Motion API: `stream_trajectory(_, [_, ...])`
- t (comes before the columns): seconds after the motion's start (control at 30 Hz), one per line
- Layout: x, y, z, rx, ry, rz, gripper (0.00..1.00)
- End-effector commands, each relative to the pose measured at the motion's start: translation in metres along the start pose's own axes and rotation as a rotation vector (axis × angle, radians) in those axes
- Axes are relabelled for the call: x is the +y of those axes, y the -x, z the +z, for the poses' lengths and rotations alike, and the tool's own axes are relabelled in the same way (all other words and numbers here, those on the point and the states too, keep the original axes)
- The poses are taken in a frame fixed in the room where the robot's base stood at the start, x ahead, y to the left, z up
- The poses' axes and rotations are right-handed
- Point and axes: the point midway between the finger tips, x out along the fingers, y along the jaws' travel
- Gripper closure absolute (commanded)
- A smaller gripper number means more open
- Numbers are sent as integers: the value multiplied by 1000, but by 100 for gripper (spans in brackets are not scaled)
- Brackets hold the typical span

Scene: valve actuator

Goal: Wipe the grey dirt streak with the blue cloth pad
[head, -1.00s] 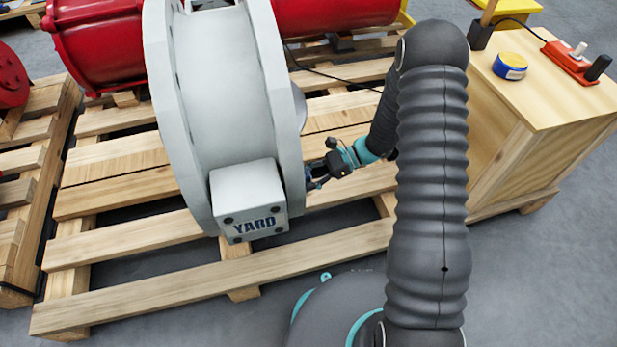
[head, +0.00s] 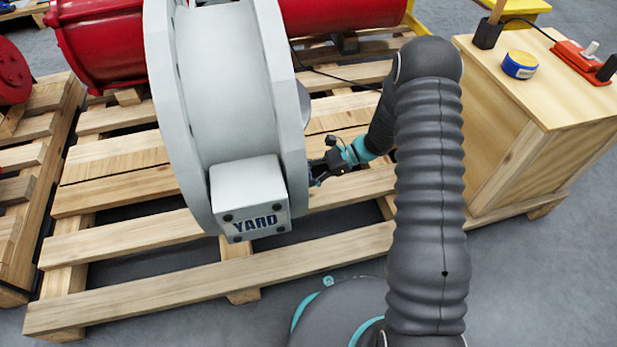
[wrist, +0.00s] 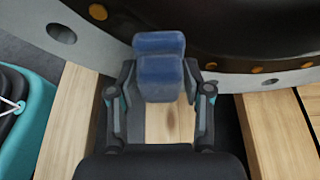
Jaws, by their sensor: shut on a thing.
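My gripper (wrist: 160,92) is shut on the blue cloth pad (wrist: 160,68) in the wrist view. The pad's far end is at the grey-white flange ring (wrist: 220,82); I cannot tell whether it touches. In the head view my gripper (head: 316,172) is at the right side of the large pale grey valve body (head: 232,85), just right of the box marked YARD (head: 248,195). The pad is too small and dark to make out there. I cannot see the grey dirt streak in either view.
The valve stands on a wooden pallet (head: 110,272). A red pipe (head: 100,50) lies behind it. At the right a wooden crate (head: 550,85) carries a blue and yellow tin (head: 519,66) and a red tool (head: 580,62). A black cable crosses the pallet.

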Motion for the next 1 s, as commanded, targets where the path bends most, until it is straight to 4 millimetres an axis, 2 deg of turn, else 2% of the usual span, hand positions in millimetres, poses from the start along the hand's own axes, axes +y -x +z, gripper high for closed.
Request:
stream_trajectory(0.2, [-12,-7,-13,0,1,0,79])
stream_trajectory(0.47, [-15,-6,-14,0,0,1,79])
stream_trajectory(1.0, [9,1,12,-2,0,2,79])
